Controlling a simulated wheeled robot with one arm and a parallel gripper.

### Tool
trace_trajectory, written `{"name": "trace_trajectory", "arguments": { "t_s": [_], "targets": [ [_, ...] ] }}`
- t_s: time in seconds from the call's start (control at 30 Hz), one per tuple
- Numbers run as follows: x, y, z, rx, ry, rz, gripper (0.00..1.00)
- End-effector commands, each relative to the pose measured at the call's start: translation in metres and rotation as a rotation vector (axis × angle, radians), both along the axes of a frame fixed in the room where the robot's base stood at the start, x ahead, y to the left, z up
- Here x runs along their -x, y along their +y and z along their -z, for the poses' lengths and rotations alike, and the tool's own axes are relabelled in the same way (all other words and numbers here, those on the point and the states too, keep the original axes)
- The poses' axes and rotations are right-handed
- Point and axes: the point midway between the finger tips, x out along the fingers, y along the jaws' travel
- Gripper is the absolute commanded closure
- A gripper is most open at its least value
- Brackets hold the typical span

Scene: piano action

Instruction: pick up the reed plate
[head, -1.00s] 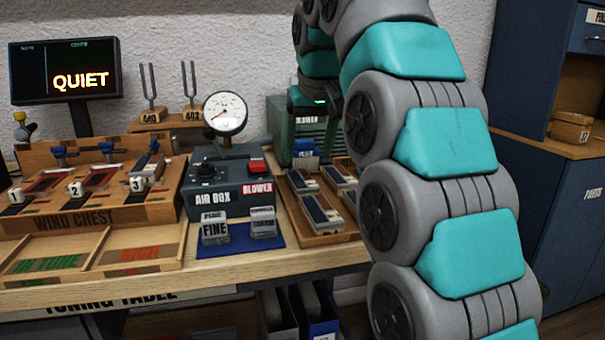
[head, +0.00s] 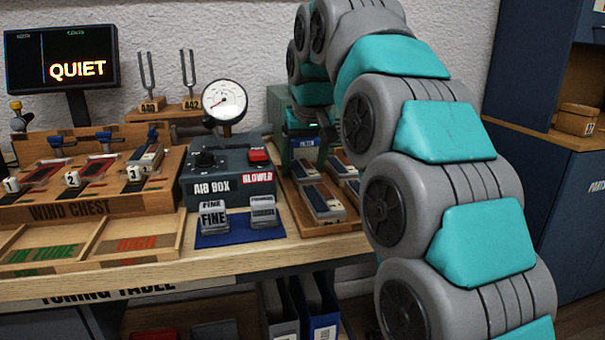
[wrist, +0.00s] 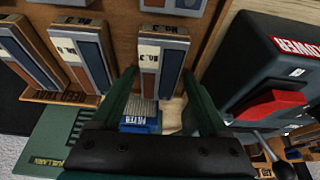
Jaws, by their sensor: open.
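Several reed plates, dark-faced with orange-brown edges and pale labelled ends, lie in a wooden tray (head: 343,228) right of the air box. My gripper (wrist: 160,78) is open and empty, with a green finger on each side of that plate's line. In the head view my gripper (head: 308,150) hangs over the back of the tray. I cannot tell its exact height above the plates.
The air box (head: 228,178) with its gauge and red blower button stands close left of the tray. The wind chest (head: 85,209) is at left; two tuning forks (head: 168,105) stand behind.

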Motion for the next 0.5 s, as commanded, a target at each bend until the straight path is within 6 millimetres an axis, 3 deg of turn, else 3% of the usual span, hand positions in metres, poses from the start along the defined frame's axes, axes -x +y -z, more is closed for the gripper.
{"name": "trace_trajectory", "arguments": {
  "t_s": [0.23, 0.5],
  "targets": [
    [-0.0008, 0.0, 0.0025, 0.0, 0.001, 0.0, 0.22],
    [-0.0008, -0.0001, 0.0023, 0.0, 0.001, 0.001, 0.52]
  ]
}}
